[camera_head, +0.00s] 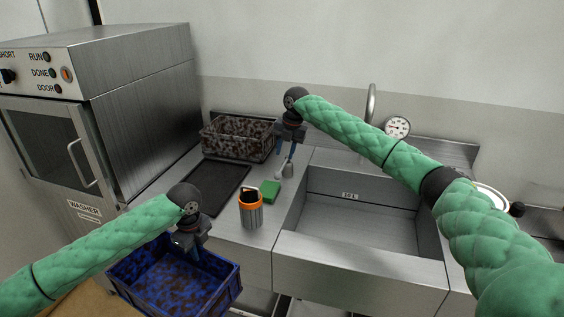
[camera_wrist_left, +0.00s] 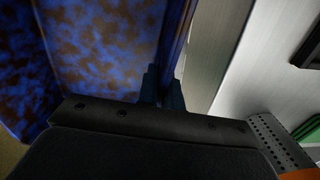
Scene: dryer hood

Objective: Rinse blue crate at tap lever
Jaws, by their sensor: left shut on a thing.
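The blue crate (camera_head: 222,291), mottled with brown stains, is at the lower left in the head view, in front of the counter. My left gripper (camera_head: 190,246) is shut on its rim; the left wrist view shows the fingers (camera_wrist_left: 162,88) on the crate wall (camera_wrist_left: 100,45). My right gripper (camera_head: 286,149) is over the counter beside the brown-stained crate, its fingers apart with nothing visible between them. A curved metal tap (camera_head: 371,103) rises behind the sink (camera_head: 360,270).
A brown-stained crate (camera_head: 240,124) stands at the counter's back, behind a dark mat (camera_head: 212,190). An orange-rimmed canister (camera_head: 250,212) and a green sponge (camera_head: 271,191) sit left of the sink. A washer (camera_head: 100,120) stands at left, a gauge (camera_head: 397,127) behind. The basin looks empty.

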